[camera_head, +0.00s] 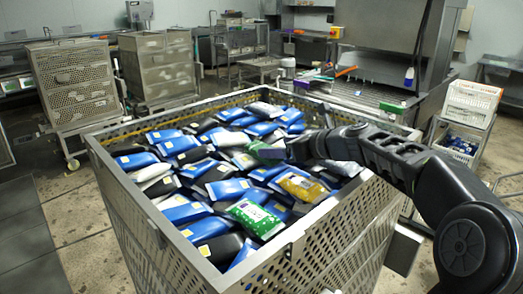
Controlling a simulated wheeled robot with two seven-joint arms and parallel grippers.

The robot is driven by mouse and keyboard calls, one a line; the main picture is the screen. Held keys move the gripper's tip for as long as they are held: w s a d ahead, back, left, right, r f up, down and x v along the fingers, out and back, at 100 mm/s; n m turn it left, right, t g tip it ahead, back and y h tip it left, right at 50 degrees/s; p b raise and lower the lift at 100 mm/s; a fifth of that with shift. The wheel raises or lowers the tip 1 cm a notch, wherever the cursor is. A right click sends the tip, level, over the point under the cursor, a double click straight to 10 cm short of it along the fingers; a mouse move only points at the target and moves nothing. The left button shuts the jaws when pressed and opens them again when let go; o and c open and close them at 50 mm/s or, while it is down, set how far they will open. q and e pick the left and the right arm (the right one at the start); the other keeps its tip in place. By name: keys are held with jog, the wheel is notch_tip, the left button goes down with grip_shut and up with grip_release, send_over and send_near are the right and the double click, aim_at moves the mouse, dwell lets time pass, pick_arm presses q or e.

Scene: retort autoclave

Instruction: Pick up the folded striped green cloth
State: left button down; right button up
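No item shows clearly as a folded striped green cloth. A small green item (264,152) lies among the pouches in the crate, right at the tip of my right gripper (287,151). I cannot tell whether it is cloth or a pouch, or whether it is gripped. My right arm reaches in from the right over the crate rim, and its fingers are too small and dark to read. My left gripper is not in view.
A large perforated metal crate (310,240) is heaped with blue, black, white and yellow pouches. Its raised rim surrounds the pile. Perforated metal carts (75,78) stand behind left. White baskets (470,103) stand at right. Open floor lies at left.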

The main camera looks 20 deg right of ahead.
aim_at(261, 146)
jog(key=shift+x, duration=0.85)
jog(key=shift+w+a+f+p, duration=0.2)
jog(key=shift+w+p, duration=0.1)
jog(key=shift+w, duration=0.2)
jog(key=shift+s, duration=0.1)
jog(key=shift+w+a, duration=0.15)
jog(key=shift+w, duration=0.15)
jog(key=p+x, duration=0.1)
jog(key=x, duration=0.3)
jog(key=shift+w+a+f+p, duration=0.1)
jog(key=shift+w+f+p, duration=0.15)
jog(key=shift+p, duration=0.1)
jog(key=shift+c, duration=0.3)
